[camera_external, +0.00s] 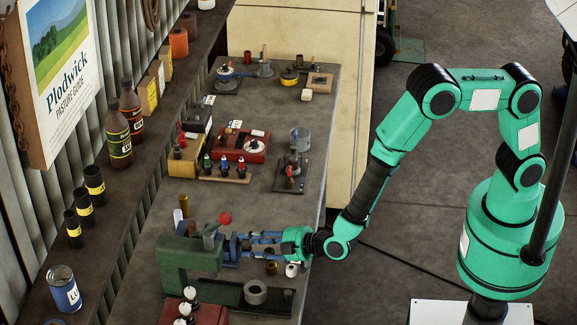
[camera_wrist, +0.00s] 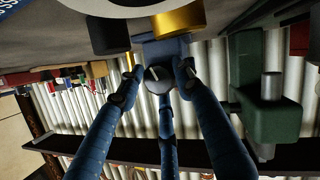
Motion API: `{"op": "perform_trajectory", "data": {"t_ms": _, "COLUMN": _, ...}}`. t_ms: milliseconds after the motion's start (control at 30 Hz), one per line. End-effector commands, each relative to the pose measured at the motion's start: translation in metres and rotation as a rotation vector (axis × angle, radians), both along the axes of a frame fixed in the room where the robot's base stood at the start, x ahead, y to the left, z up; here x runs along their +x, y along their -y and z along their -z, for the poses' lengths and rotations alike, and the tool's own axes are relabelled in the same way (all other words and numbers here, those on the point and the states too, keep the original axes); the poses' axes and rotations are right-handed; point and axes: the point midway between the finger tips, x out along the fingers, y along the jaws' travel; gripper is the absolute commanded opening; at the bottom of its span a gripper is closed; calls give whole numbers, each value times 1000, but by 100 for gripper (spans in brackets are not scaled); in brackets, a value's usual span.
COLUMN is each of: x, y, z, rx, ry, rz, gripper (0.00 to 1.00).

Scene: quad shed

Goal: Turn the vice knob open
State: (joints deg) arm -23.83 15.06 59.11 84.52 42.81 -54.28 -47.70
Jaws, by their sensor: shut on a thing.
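My gripper (camera_external: 248,245) reaches in from the right, with blue fingers at the blue part. In the wrist view, the fingertips of my gripper (camera_wrist: 160,82) are closed around a dark round knob (camera_wrist: 157,75) with a pale line on its face. The knob sits in front of a blue block (camera_wrist: 165,48). The external view does not show the knob clearly between the fingers.
A grey ring (camera_external: 256,292) and small cylinders, one white (camera_external: 291,270), lie near my gripper. A red box (camera_external: 190,312) stands in front of the vice. Bottles (camera_external: 120,135) line the shelf at left. A red tool case (camera_external: 238,144) sits farther back. Bare bench lies between.

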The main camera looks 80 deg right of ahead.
Motion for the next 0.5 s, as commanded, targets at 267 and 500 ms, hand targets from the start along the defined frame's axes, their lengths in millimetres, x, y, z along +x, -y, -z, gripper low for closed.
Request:
{"op": "perform_trajectory", "data": {"t_ms": 267, "x": -4, "y": -1, "z": 7, "rx": -17, "ry": -12, "rz": -4, "gripper": 9}}
{"op": "perform_trajectory", "data": {"t_ms": 500, "x": -4, "y": 0, "z": 7, "rx": -17, "ry": -12, "rz": -4, "gripper": 51}}
